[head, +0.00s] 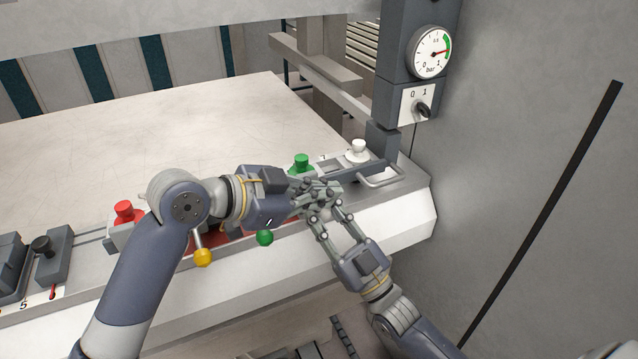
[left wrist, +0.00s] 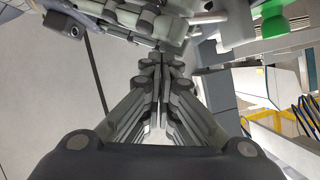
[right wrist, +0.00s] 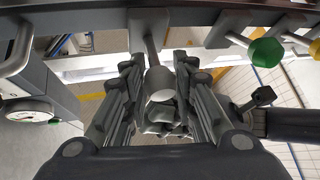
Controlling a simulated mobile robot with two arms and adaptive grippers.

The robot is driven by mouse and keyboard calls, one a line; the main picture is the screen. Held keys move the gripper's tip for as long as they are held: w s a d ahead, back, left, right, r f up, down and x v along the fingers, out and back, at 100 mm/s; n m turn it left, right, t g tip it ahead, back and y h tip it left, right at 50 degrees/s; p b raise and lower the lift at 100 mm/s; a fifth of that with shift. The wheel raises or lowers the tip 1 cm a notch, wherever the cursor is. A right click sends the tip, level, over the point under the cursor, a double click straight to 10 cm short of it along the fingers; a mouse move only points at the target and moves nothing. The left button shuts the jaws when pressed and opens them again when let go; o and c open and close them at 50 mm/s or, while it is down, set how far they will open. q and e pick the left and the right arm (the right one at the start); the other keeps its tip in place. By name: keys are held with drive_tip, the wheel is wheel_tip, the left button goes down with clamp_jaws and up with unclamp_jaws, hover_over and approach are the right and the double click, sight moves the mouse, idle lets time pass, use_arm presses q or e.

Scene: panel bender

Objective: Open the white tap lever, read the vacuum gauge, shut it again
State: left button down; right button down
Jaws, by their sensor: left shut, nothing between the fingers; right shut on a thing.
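The white tap's lever shows in the right wrist view, a stem with a pale ball end (right wrist: 158,82) between the fingers of my right gripper (right wrist: 160,112), which is shut on it. In the head view the lever is hidden behind the grippers. A white knob (head: 358,150) stands upright on the panel just beyond. My right gripper also shows in the head view (head: 330,216). My left gripper (head: 318,192) is shut and empty, its fingers overlapping the right fingers there.
A switch marked 0 and 1 (head: 419,105) sits below the gauge. A green ball lever (head: 265,238), yellow ball lever (head: 203,257), green knob (head: 301,164) and red knob (head: 124,211) lie left of the white knob. A bent metal handle (head: 380,178) is close by.

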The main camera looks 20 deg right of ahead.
use_arm(q)
drive_tip(key=shift+w+f, duration=0.1)
drive_tip(key=shift+f, duration=0.3)
